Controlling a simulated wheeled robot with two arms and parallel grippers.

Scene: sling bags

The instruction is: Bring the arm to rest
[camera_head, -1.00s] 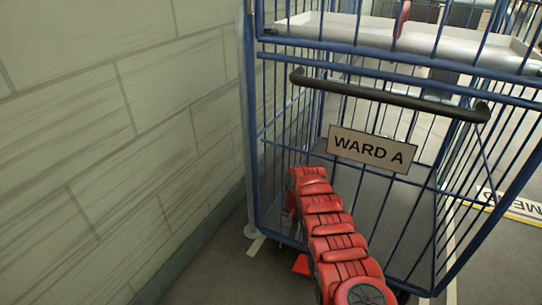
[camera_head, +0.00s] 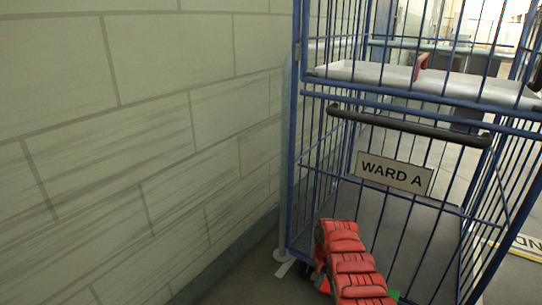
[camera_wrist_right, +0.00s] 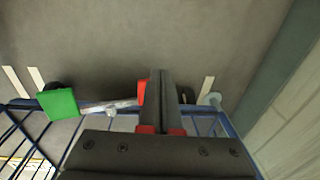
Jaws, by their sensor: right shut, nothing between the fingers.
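My right arm, in red segments, reaches down from the lower right in front of the blue wire cart (camera_head: 376,115) in the head view. Its gripper is hidden there behind the arm. In the right wrist view, my right gripper (camera_wrist_right: 161,78) shows as two dark fingers pressed together, empty. They point toward the floor by the cart's base. A red pedal (camera_wrist_right: 142,93) lies just left of the fingers and is partly hidden by them; whether they touch I cannot tell. A green pedal (camera_wrist_right: 58,103) sits farther left on the same bar. My left gripper is out of view.
The cart carries a dark push handle (camera_head: 410,128), a "WARD A" sign (camera_head: 395,174) and a pale upper shelf (camera_head: 440,83). A tiled wall (camera_head: 120,150) stands close on the left. Grey floor (camera_head: 235,285) is open between the wall and cart.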

